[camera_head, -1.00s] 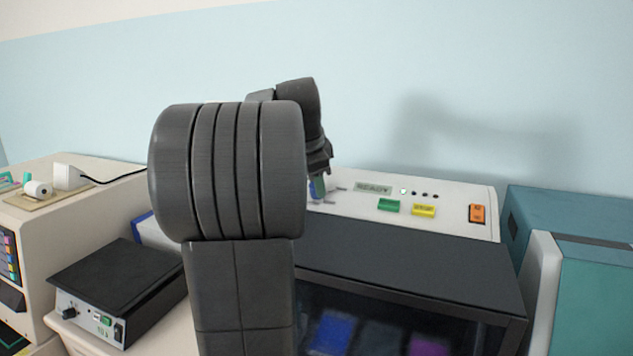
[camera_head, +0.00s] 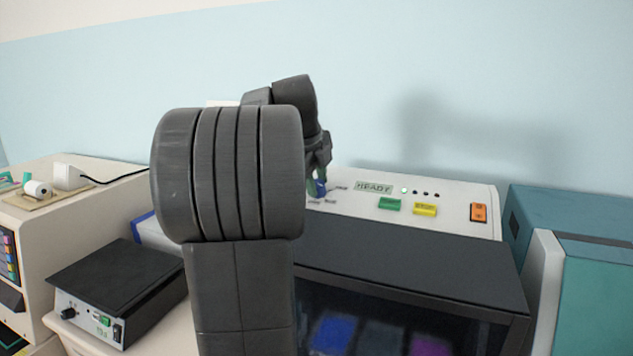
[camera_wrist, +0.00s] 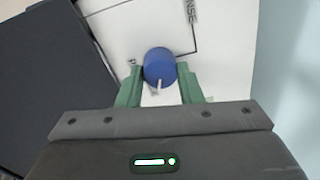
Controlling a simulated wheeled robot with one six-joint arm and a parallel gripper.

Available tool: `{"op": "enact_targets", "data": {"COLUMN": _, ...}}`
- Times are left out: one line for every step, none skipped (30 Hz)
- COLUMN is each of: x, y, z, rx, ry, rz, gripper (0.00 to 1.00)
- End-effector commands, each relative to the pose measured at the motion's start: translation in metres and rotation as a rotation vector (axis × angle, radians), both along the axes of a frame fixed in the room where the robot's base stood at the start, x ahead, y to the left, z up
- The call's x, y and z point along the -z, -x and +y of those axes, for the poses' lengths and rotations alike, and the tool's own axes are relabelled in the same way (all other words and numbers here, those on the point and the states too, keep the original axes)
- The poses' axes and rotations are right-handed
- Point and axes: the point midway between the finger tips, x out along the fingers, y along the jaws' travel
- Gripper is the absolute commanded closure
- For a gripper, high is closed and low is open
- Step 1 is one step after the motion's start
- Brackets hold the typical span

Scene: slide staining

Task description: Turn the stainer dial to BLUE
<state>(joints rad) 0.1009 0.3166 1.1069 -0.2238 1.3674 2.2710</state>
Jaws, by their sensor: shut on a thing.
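The stainer dial is a round blue knob (camera_wrist: 159,66) on the stainer's white panel. In the wrist view it sits between the two green fingers of my gripper (camera_wrist: 159,82), which is shut on it. The knob's white pointer mark faces the gripper's body, at the bottom of the picture. A label ending in "NSE" shows at the top; the label under the pointer is hidden or unreadable. In the head view, my gripper (camera_head: 317,182) and a bit of the blue knob show at the panel's left end, partly behind my arm.
A dark-topped device (camera_head: 120,285) stands left; a teal machine (camera_head: 590,225) stands right.

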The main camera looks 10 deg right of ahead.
Motion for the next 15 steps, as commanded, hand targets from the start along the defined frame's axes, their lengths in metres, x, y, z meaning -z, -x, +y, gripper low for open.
{"op": "enact_targets", "data": {"x": -0.0015, "y": -0.0005, "z": -0.0001, "rx": 0.022, "ry": -0.005, "rz": -0.009, "gripper": 0.90}}
{"op": "enact_targets", "data": {"x": -0.0016, "y": -0.0004, "z": -0.0001, "rx": 0.036, "ry": -0.010, "rz": -0.013, "gripper": 0.90}}
{"op": "enact_targets", "data": {"x": -0.0017, "y": -0.0005, "z": 0.0000, "rx": 0.051, "ry": -0.015, "rz": -0.017, "gripper": 0.90}}
{"op": "enact_targets", "data": {"x": -0.0017, "y": -0.0005, "z": 0.0000, "rx": 0.063, "ry": -0.019, "rz": -0.018, "gripper": 0.90}}
{"op": "enact_targets", "data": {"x": -0.0017, "y": -0.0006, "z": 0.0000, "rx": 0.071, "ry": -0.022, "rz": -0.021, "gripper": 0.90}}
{"op": "enact_targets", "data": {"x": -0.0018, "y": -0.0006, "z": 0.0000, "rx": 0.083, "ry": -0.026, "rz": -0.024, "gripper": 0.90}}
{"op": "enact_targets", "data": {"x": -0.0018, "y": -0.0006, "z": 0.0000, "rx": 0.091, "ry": -0.028, "rz": -0.025, "gripper": 0.90}}
{"op": "enact_targets", "data": {"x": -0.0019, "y": -0.0005, "z": 0.0000, "rx": 0.097, "ry": -0.030, "rz": -0.027, "gripper": 0.90}}
{"op": "enact_targets", "data": {"x": -0.0019, "y": -0.0005, "z": 0.0000, "rx": 0.104, "ry": -0.033, "rz": -0.028, "gripper": 0.90}}
{"op": "enact_targets", "data": {"x": -0.0019, "y": -0.0005, "z": 0.0000, "rx": 0.109, "ry": -0.035, "rz": -0.030, "gripper": 0.90}}
{"op": "enact_targets", "data": {"x": -0.0020, "y": -0.0006, "z": 0.0001, "rx": 0.113, "ry": -0.036, "rz": -0.031, "gripper": 0.90}}
{"op": "enact_targets", "data": {"x": -0.0020, "y": -0.0006, "z": 0.0001, "rx": 0.118, "ry": -0.037, "rz": -0.031, "gripper": 0.90}}
{"op": "enact_targets", "data": {"x": -0.0020, "y": -0.0005, "z": 0.0001, "rx": 0.119, "ry": -0.037, "rz": -0.032, "gripper": 0.90}}
{"op": "enact_targets", "data": {"x": -0.0020, "y": -0.0005, "z": 0.0001, "rx": 0.121, "ry": -0.038, "rz": -0.032, "gripper": 0.90}}
{"op": "enact_targets", "data": {"x": -0.0021, "y": -0.0006, "z": 0.0001, "rx": 0.122, "ry": -0.038, "rz": -0.032, "gripper": 0.90}}
